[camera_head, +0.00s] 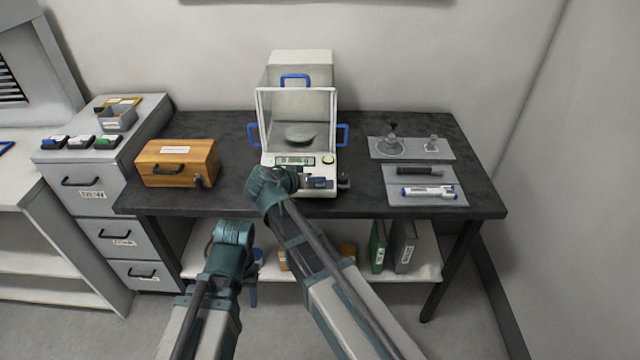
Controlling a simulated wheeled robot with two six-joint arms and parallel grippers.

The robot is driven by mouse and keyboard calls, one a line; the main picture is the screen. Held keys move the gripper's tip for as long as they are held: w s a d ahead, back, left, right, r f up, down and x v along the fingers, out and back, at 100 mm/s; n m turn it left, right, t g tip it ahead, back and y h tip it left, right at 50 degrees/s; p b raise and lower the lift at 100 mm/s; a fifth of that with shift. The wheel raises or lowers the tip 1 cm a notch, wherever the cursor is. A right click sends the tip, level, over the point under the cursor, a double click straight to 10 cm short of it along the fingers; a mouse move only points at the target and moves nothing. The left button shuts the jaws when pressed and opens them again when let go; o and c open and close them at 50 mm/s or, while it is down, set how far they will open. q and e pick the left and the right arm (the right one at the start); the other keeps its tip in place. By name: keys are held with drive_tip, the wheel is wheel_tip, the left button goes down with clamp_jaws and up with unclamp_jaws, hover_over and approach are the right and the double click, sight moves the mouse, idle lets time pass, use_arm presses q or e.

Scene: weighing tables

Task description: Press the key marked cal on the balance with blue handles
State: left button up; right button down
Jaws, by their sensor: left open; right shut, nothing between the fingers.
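The balance with blue handles (297,104) stands on the dark table, a white unit with a glass draft shield, a blue handle on top and one on each side. Its round pan (300,133) shows through the glass. A lit display (294,160) and a round pale yellow-green key (328,160) are on its front panel. I cannot read any key marking. My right gripper (319,183) is shut and empty at the balance's front edge, covering part of the lower panel; contact cannot be told. My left gripper (254,291) is open and empty, low in front of the table.
A wooden box (178,163) stands left of the balance. A drawer cabinet (85,182) is at left. Binders (402,246) stand on the shelf below.

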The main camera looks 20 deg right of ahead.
drive_tip(key=shift+w+f+b, duration=0.1)
drive_tip(key=shift+f+b, duration=0.2)
drive_tip(key=shift+f, duration=0.05)
idle(0.3)
drive_tip(key=shift+r, duration=0.1)
drive_tip(key=shift+s+r+p, duration=0.25)
drive_tip(key=shift+r+p, duration=0.45)
drive_tip(key=shift+p, duration=0.1)
drive_tip(key=r+p, duration=0.2)
drive_tip(key=s+r+p, duration=0.1)
drive_tip(key=r+p, duration=0.1)
drive_tip(key=shift+s+a+r+p, duration=0.2)
drive_tip(key=shift+r+p, duration=0.2)
drive_tip(key=shift+f, duration=0.1)
idle(0.6)
